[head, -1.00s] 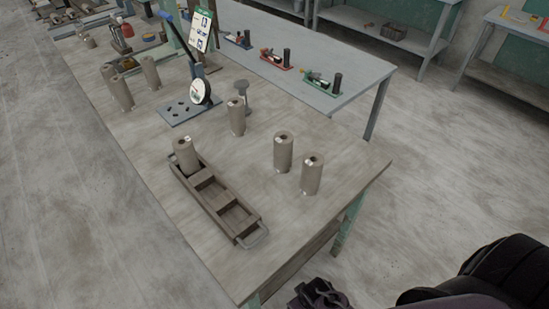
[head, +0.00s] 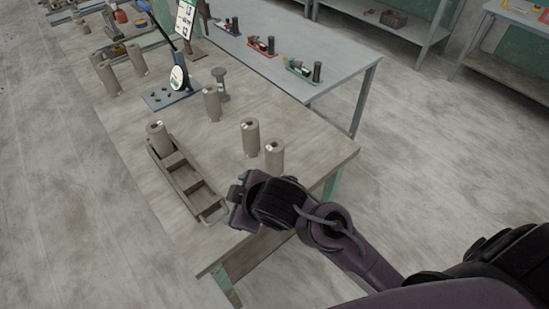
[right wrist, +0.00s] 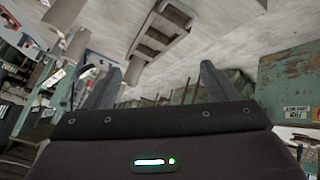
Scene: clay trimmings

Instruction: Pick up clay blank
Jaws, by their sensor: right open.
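Several grey-brown clay blanks stand upright on the workbench: one at the front right (head: 274,156), one just beside it (head: 250,137) and one farther back (head: 211,103). Another blank (head: 158,139) stands in the far compartment of a wooden tray (head: 190,192); its nearer compartments look empty. My right gripper (head: 238,200) is at the bench's near edge, just right of the tray's handle and apart from the blanks. In the right wrist view its jaws (right wrist: 160,82) are open and empty, with the tray (right wrist: 145,48) beyond. My left gripper is out of view.
A lever press (head: 176,80) and a small pedestal stand (head: 222,84) are behind the blanks. More blanks (head: 108,78) stand at the far left. A grey table (head: 330,82) with coloured tool sets adjoins the bench. Bench surface in front of the blanks is clear.

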